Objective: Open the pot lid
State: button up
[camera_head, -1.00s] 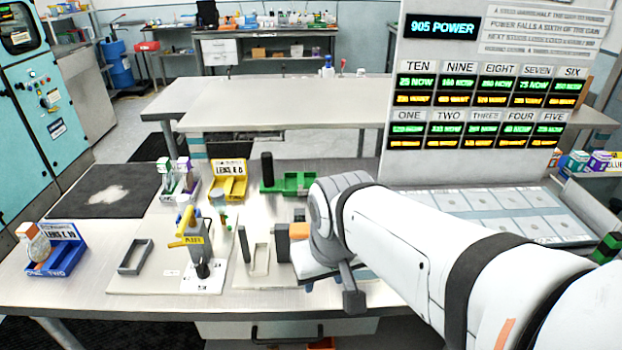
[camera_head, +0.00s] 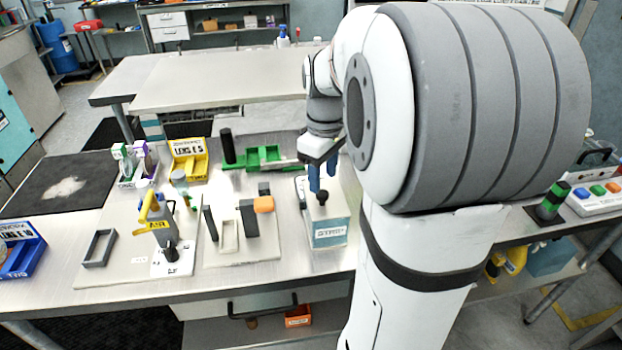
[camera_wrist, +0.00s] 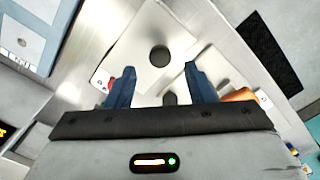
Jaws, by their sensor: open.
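The pot (camera_head: 330,236) is a pale box with a teal label reading "STRIP", at the front edge of the bench. Its light lid (camera_head: 338,212) has a small dark knob (camera_head: 321,198) and appears to lie on the box. My gripper (camera_head: 322,184) points down over the knob, its blue fingers apart. In the wrist view the lid (camera_wrist: 140,40) is a pale square with the round dark knob (camera_wrist: 159,55) in line with the gap between the open fingers (camera_wrist: 160,80). The fingers hold nothing; the exact height above the knob is hard to judge.
Left of the pot stands a plate with dark blocks and an orange piece (camera_head: 263,204). A white stand with a yellow lever (camera_head: 150,208) is farther left. A green tray (camera_head: 262,157) and yellow bin (camera_head: 188,160) lie behind. A green-black beacon (camera_head: 551,203) is at right.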

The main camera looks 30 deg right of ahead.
aim_at(322, 192)
jog(key=shift+f, duration=2.15)
jog(key=shift+c, duration=0.5)
